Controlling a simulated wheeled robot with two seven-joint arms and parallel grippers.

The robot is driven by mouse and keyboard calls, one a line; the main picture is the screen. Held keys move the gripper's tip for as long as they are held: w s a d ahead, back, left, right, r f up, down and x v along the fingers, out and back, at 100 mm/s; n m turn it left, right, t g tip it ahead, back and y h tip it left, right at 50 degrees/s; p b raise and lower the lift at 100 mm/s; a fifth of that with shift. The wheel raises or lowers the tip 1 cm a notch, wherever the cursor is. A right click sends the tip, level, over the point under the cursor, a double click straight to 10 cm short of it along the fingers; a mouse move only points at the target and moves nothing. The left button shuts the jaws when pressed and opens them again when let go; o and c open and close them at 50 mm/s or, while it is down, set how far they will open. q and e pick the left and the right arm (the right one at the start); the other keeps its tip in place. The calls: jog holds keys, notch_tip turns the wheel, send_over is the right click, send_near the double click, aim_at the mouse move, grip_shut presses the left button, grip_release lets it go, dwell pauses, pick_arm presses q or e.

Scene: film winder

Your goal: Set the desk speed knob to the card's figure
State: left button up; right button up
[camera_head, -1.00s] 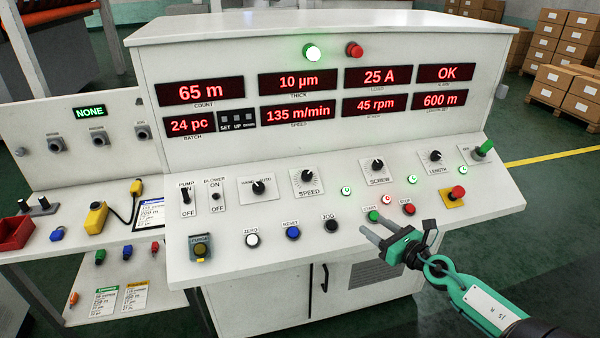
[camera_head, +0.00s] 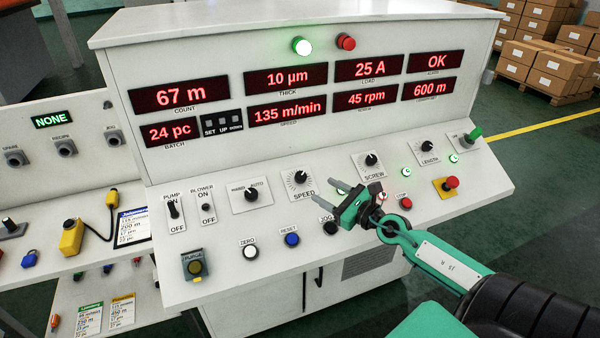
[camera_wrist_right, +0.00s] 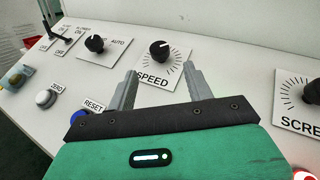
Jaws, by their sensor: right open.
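The black SPEED knob (camera_head: 299,178) sits on a white dial plate on the sloping desk, its pointer up and to one side. In the right wrist view the SPEED knob (camera_wrist_right: 159,49) lies ahead, between and beyond the fingertips. My right gripper (camera_head: 324,188) is open and empty, just right of the SPEED dial and apart from it; its two fingers (camera_wrist_right: 160,80) show in the wrist view. The speed display (camera_head: 291,113) reads 135 m/min. A job card (camera_head: 132,226) with a blue heading lies on the left bench; its text is too small to read surely. My left gripper is not in view.
The SCREW knob (camera_head: 371,161) and HAND/AUTO knob (camera_head: 251,194) flank the dial. Blue RESET (camera_head: 292,239), black JOG (camera_head: 330,228) and red STOP (camera_head: 404,202) buttons line the front, near my right arm. A red mushroom button (camera_head: 451,182) stands at the right.

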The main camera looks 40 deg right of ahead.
aim_at(301, 174)
jog(key=w, duration=0.2)
jog(key=w+p, duration=0.1)
jog(key=w, duration=0.1)
jog(key=shift+a+r+p, duration=0.2)
jog(key=shift+a+p, duration=0.1)
jog(key=shift+a, duration=0.1)
jog(key=w, duration=0.4)
jog(key=shift+a+f+p, duration=0.15)
jog(key=shift+a+p, duration=0.25)
jog(key=shift+w+a+f, duration=0.1)
jog(key=shift+w+a, duration=0.1)
jog(key=shift+w, duration=0.7)
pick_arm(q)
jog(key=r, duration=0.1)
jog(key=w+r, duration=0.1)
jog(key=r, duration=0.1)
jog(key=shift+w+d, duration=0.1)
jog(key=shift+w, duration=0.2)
pick_arm(e)
jog(key=c, duration=1)
